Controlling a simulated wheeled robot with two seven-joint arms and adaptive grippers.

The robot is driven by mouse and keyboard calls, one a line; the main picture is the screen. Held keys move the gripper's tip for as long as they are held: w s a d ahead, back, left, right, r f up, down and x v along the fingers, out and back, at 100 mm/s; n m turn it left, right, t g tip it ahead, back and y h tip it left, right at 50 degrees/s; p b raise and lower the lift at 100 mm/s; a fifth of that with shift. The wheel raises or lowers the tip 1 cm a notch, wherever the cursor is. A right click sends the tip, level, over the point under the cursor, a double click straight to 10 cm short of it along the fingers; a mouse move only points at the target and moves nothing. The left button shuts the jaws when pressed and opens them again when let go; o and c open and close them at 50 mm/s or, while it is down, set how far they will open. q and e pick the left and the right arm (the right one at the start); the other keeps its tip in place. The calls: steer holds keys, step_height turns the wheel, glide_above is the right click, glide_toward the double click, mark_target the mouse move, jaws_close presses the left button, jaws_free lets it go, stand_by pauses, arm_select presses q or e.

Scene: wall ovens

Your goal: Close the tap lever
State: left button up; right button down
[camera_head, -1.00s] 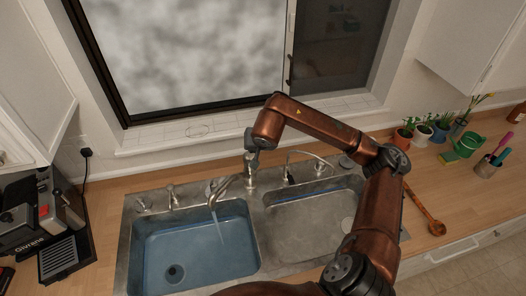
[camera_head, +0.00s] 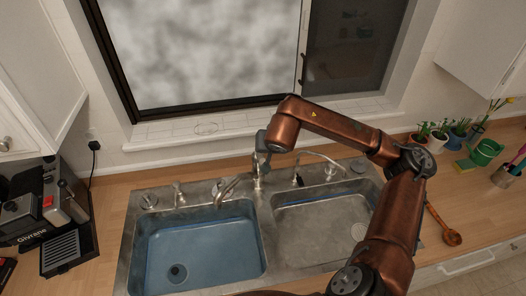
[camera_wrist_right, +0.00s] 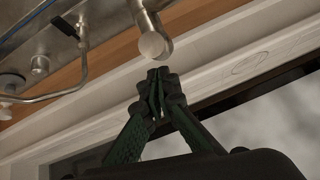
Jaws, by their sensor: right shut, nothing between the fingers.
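The tap is at the back of the double sink. Its metal spout (camera_head: 228,187) points over the left basin, and no water stream shows below it. My right gripper (camera_head: 262,172) reaches down at the tap's top from the back, partly hiding the lever. In the right wrist view the tap's metal lever or body, with a rounded pale end (camera_wrist_right: 153,45), is just beyond the fingertips. My right gripper (camera_wrist_right: 156,75) is shut there with nothing between its fingers. I cannot tell whether it touches the lever. My left gripper is not in view.
The left basin (camera_head: 150,255) looks blue inside; the right basin (camera_head: 320,240) is grey. A second thin curved spout (camera_head: 318,156) stands right of the tap. The window sill (camera_head: 190,134) is close behind. A coffee machine (camera_head: 45,205) stands left; potted plants (camera_head: 437,142) stand right.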

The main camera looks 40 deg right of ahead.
steer(key=w+d+r+v, duration=0.1)
steer(key=v, duration=1)
steer(key=shift+w+r, duration=0.15)
